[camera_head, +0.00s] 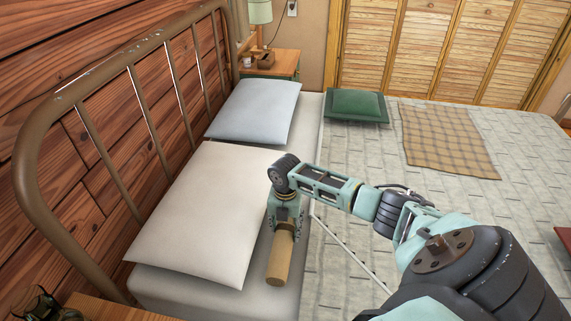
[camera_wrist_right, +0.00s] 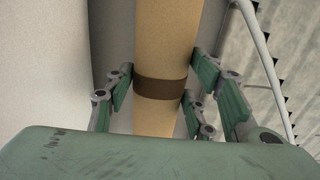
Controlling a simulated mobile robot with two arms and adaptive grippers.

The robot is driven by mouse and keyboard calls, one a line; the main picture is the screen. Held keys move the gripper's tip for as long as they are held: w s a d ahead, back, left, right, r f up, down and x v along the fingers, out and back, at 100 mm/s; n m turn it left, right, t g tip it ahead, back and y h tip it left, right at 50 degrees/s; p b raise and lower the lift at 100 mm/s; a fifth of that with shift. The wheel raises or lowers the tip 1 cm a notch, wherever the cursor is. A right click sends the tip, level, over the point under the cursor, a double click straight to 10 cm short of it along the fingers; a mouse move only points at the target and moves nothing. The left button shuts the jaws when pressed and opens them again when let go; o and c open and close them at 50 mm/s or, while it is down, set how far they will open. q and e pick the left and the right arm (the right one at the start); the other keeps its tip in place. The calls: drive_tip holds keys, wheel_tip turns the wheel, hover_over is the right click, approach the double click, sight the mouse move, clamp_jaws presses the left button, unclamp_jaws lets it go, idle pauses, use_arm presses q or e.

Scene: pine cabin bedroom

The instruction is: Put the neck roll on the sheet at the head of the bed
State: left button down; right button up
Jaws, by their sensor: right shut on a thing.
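The neck roll (camera_head: 279,262) is a tan cylinder with a brown band. My right gripper (camera_head: 285,224) is shut on it from above, around the band. The right wrist view shows the roll (camera_wrist_right: 163,38) between the fingers, running away from the palm. The roll is over the pale sheet (camera_head: 180,287) at the head of the bed, along the near edge of the cream pillow (camera_head: 205,210). Whether it touches the sheet is hard to tell. My left gripper is not in view.
A pale blue pillow (camera_head: 254,108) lies beyond the cream one. A green cushion (camera_head: 357,104) and a plaid blanket (camera_head: 448,140) lie on the grey quilt (camera_head: 350,160). A brown metal headboard (camera_head: 130,65) rises at the left. A nightstand (camera_head: 283,62) stands at the back.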

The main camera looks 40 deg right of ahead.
sight(286, 225)
drive_tip(key=shift+f, duration=0.55)
drive_tip(key=o, duration=1.4)
drive_tip(key=shift+f, duration=0.15)
drive_tip(key=shift+r, duration=0.3)
wheel_tip(286, 225, up, 12)
drive_tip(key=shift+p, duration=0.4)
drive_tip(key=shift+f, duration=0.15)
